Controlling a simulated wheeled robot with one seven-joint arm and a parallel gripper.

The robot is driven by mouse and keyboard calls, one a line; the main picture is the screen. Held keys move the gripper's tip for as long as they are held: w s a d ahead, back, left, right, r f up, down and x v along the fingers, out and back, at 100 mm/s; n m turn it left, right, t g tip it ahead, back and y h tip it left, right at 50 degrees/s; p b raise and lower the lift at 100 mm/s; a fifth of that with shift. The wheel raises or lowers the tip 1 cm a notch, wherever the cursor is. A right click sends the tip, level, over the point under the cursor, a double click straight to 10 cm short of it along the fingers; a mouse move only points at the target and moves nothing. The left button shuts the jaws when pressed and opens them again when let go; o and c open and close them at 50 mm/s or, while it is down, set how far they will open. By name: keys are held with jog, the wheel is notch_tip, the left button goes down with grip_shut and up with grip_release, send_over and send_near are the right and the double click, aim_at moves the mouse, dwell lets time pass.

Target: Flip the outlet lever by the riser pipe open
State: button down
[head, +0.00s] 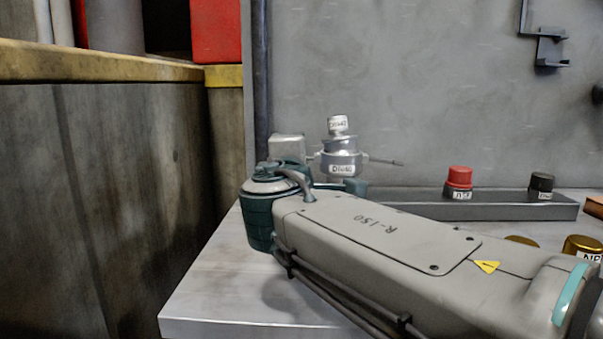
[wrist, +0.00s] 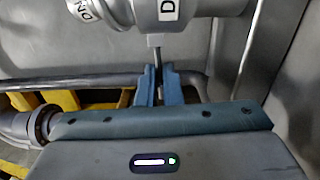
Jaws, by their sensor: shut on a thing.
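A metal valve (head: 342,165) with a DN40 label stands beyond my arm in the head view. A thin rod (head: 384,161) sticks out from its right side. In the wrist view the labelled valve body (wrist: 180,10) fills the top, and a short narrow metal lever (wrist: 154,41) comes down from it toward me. My gripper (wrist: 158,84) has its blue fingers close together around the lever's end. In the head view my arm hides the fingertips. A dark vertical pipe (head: 261,80) runs up the wall left of the valve.
A grey ledge (head: 420,202) holds a red knob (head: 459,177) and a dark knob (head: 541,182) at right. A gold cap (head: 582,246) is at the right edge. A stained wall (head: 110,190) stands at left. The wrist view shows a horizontal pipe (wrist: 90,82) behind the fingers.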

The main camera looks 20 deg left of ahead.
jog(key=shift+r+m, duration=0.15)
jog(key=shift+m, duration=0.15)
dwell(0.4)
jog(key=c, duration=1.9)
grip_release()
